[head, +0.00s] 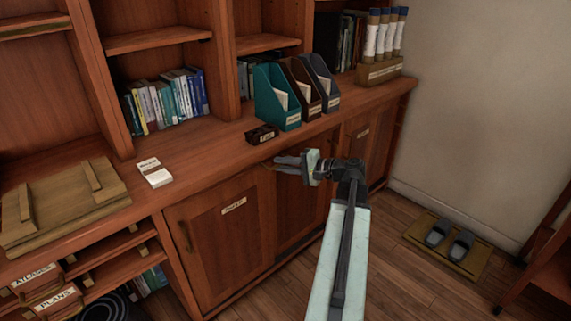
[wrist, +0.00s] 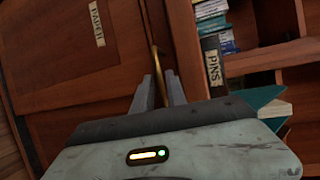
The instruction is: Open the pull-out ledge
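My gripper (head: 278,163) is at the front edge of the wooden counter (head: 215,158), above the lower cupboard doors. In the wrist view, its two grey fingers (wrist: 159,78) stand on either side of a thin brass bar (wrist: 156,60). The bar looks like a pull on the wood front. A small gap shows between the fingers, and the bar fills much of it. I cannot tell whether they press on it. The ledge's own outline is hard to make out; its front looks flush under the counter.
A white card box (head: 154,172) and a wooden board (head: 60,205) lie left. Floor below right holds slippers (head: 449,243).

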